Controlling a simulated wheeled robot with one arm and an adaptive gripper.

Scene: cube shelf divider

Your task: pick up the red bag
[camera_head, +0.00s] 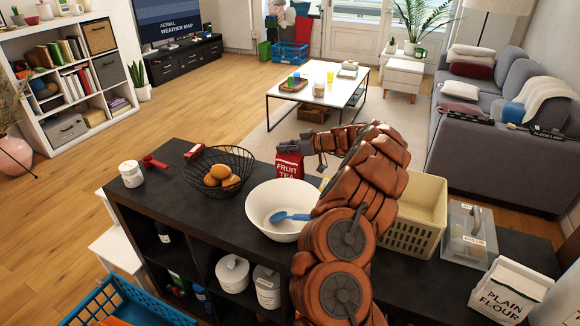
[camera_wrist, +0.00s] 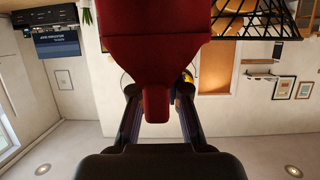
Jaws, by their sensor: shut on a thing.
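The red bag (camera_head: 289,165), labelled FRUIT TEA, is upright behind the white bowl (camera_head: 267,228) in the head view. The bowl is close in front of its lower edge, and I cannot tell whether the bag rests on the dark shelf top or is lifted. My gripper (camera_head: 307,147) reaches its upper right side. In the wrist view the red bag (camera_wrist: 152,45) fills the upper middle. There my gripper (camera_wrist: 157,97) has a finger on each side of the bag's narrow end and is shut on it.
A cream basket (camera_head: 415,215), a clear box (camera_head: 468,235) and a flour container (camera_head: 508,290) stand to the right.

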